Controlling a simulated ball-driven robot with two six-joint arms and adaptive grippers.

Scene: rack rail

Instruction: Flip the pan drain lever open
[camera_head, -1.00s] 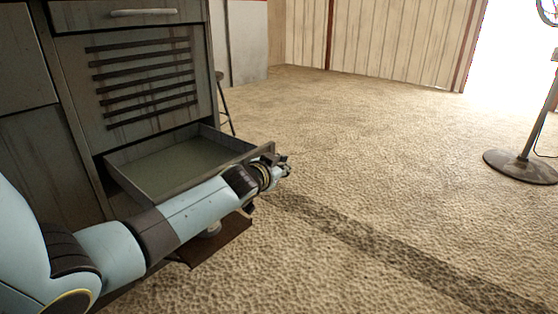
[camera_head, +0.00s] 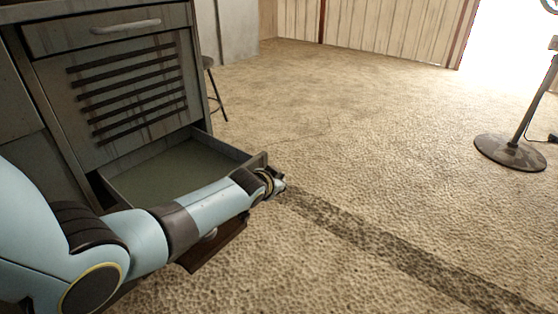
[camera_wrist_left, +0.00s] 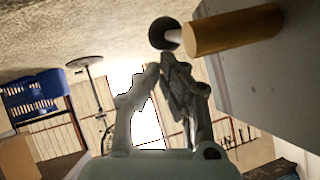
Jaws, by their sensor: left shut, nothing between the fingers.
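The grey metal pan (camera_head: 236,150) is pulled out of the low cabinet like a shallow open drawer. My left arm reaches across its front, and my left gripper (camera_head: 279,186) is just past its front right corner. In the left wrist view the gripper (camera_wrist_left: 160,68) is shut and empty, fingertips together. Close beyond the tips is a tan cylinder (camera_wrist_left: 236,31) against the pan's grey wall (camera_wrist_left: 270,75). A pale rod with a dark round end (camera_wrist_left: 164,33) sticks out of it; this looks like the drain lever. The tips look close to the dark end; contact cannot be told.
A brown tray-like piece (camera_head: 216,252) sits low beneath the pan, partly behind my arm. The cabinet's slatted panel (camera_head: 120,95) rises behind the pan. A stool (camera_head: 212,85) stands beside the cabinet. Open floor lies to the right, with a round-based stand (camera_head: 510,152) farther off.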

